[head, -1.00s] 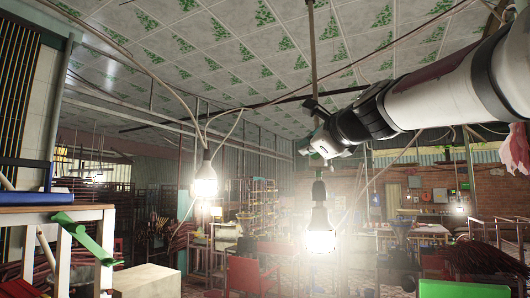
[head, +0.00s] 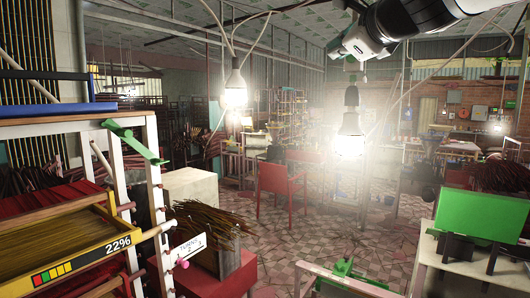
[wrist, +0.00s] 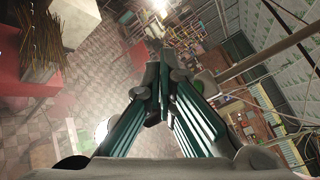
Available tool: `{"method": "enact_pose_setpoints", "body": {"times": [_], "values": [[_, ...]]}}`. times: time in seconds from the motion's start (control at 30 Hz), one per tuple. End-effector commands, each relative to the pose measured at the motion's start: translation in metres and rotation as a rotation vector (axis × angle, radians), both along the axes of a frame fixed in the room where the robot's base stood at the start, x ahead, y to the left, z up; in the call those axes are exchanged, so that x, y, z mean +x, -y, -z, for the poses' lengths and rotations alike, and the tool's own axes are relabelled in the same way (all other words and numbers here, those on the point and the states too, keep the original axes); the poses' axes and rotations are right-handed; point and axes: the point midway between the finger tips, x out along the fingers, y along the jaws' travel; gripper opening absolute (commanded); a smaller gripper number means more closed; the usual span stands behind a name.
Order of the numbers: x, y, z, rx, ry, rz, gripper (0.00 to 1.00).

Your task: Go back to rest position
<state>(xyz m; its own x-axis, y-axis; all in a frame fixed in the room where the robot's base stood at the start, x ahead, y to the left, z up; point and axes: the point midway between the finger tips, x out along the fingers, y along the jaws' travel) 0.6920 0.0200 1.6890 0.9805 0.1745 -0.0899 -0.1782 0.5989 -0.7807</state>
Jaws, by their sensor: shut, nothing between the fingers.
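My gripper (wrist: 158,88) is in the wrist view, its two dark fingers with green-teal pads closed together at the tips. Nothing shows between them. In the head view the white and black end of my arm (head: 372,38) hangs at the upper right, up near the ceiling, close to a hanging lit bulb (head: 350,146). The fingers are hard to make out there. They are clear of the tables and the floor.
Another lit bulb (head: 235,90) hangs to the left. A yellow tray (head: 75,255) marked 22% is at lower left, near a bundle of sticks (head: 205,220). A red chair (head: 284,193) stands mid-floor. A green panel (head: 482,216) is at right. Tiled floor (head: 310,235) is open between.

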Motion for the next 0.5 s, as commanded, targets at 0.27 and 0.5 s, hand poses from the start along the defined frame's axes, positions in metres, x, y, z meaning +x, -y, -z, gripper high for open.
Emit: {"method": "enact_pose_setpoints", "body": {"times": [0.27, 0.5], "values": [[-0.075, -0.022, 0.121, -0.669, -0.148, -0.222, 0.00], [-0.172, -0.017, 0.257, -1.329, -0.274, -0.590, 0.00]]}}
